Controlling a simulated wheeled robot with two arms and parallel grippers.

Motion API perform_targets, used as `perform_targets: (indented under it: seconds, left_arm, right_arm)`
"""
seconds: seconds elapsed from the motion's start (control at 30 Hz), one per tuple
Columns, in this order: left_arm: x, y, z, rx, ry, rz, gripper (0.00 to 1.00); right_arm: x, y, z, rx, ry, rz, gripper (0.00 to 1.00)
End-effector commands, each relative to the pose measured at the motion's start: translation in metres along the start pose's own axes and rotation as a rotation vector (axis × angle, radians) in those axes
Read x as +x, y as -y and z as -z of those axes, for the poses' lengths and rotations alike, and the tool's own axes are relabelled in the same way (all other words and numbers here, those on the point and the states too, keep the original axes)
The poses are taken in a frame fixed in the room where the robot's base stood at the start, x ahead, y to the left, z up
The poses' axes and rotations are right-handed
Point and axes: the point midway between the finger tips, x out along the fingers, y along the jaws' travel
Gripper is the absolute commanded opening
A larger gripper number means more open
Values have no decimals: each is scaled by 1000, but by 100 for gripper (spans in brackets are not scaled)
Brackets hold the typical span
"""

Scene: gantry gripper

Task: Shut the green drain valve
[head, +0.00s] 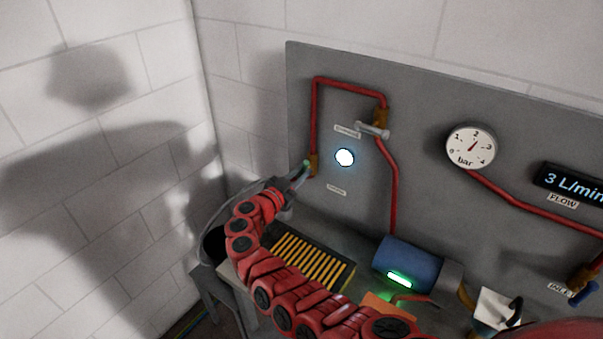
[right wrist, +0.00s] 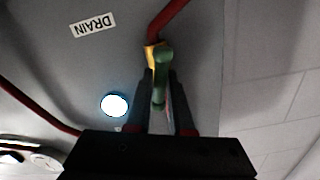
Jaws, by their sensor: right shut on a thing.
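The green drain valve handle (right wrist: 161,70) sits on a brass body (right wrist: 153,54) at the end of a red pipe. In the head view the brass body (head: 314,165) is at the panel's left, with a bit of green (head: 306,164) beside it. My right gripper (head: 301,173) is there; in the right wrist view its two fingers (right wrist: 162,98) are either side of the green handle, shut on it. The fingers hide part of the handle, and its exact angle to the pipe is hard to tell. My left gripper is not in view.
A lit white lamp (head: 344,158) is right of the valve, with a DRAIN label (right wrist: 92,25) nearby. A grey-handled valve (head: 373,131), pressure gauge (head: 470,146) and flow display (head: 572,183) are on the panel. A yellow-slatted box (head: 312,262) and blue cylinder (head: 408,260) stand below.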

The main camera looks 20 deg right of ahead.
Motion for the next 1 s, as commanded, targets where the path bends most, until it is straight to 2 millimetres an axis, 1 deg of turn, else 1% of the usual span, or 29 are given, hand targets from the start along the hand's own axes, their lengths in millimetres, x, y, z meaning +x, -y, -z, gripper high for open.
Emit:
perform_targets:
  seconds: [0.4,0.43,0.6,0.87,1.0]
  left_arm:
    - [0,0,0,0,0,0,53]
    - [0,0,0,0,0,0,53]
    - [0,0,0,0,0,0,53]
    - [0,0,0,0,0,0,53]
    - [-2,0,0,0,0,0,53]
  right_arm:
    - [0,0,0,0,0,-1,0]
    - [0,0,0,0,0,0,23]
    - [0,0,0,0,0,0,54]
    - [0,0,0,0,0,0,54]
    - [-8,0,-2,0,1,2,54]
